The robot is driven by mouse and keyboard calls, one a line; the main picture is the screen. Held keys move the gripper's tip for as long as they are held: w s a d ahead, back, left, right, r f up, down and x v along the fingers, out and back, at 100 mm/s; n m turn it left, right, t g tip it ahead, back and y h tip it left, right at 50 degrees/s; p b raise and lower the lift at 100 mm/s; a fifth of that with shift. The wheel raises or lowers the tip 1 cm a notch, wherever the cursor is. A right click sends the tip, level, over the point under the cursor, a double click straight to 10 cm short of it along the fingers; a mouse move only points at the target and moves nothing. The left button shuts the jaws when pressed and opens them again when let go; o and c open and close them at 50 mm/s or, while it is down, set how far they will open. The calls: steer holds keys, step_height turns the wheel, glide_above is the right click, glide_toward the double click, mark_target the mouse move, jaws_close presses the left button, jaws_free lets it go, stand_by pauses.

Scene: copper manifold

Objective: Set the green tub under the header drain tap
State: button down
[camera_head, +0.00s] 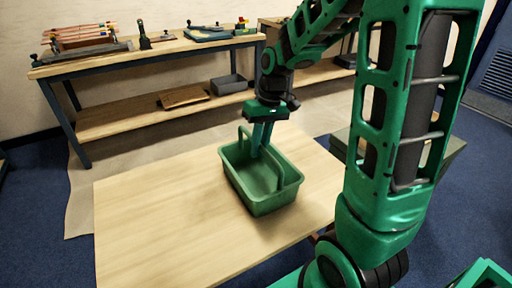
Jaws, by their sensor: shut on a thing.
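The green tub (270,199) is an open rectangular container with a raised handle. It is over the right part of the wooden table (150,220) in front of me; I cannot tell whether it touches the top. My gripper (262,138) points down at the tub's far side and is shut on its handle. The fingertips partly overlap the handle and the tub's inside. At the back left, a copper pipe assembly (82,36) stands on a workbench (130,58). The header drain tap is too small to make out.
The table's left and front are clear. The bench holds a dark tool (143,35) and a blue item (208,33); its lower shelf holds a grey bin (229,84) and a brown flat piece (183,97). Floor lies between table and bench. My arm hides much of the right.

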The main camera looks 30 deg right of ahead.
steer(key=c, duration=1.7)
jaws_free()
steer(key=shift+c, duration=0.2)
step_height(320, 180, up, 12)
steer(key=d, duration=0.2)
steer(key=s+d+f+m, duration=0.2)
steer(key=s+d+m, duration=0.1)
steer(key=s, duration=0.7)
steer(key=shift+s+d+f+h, duration=0.2)
steer(key=shift+s+d+h, duration=0.15)
steer(key=shift+d+h, duration=0.1)
steer(key=shift+o, duration=0.5)
steer(key=s+d+f+m, duration=0.1)
steer(key=s+f, duration=0.1)
steer(key=s, duration=0.4)
steer(key=s+d+f+m+h, duration=0.1)
steer(key=s+f+m, duration=0.1)
steer(key=s, duration=0.4)
steer(key=shift+s+d+f, duration=0.35)
steer(key=shift+s+f, duration=0.15)
steer(key=shift+s, duration=0.1)
steer(key=shift+c, duration=0.6)
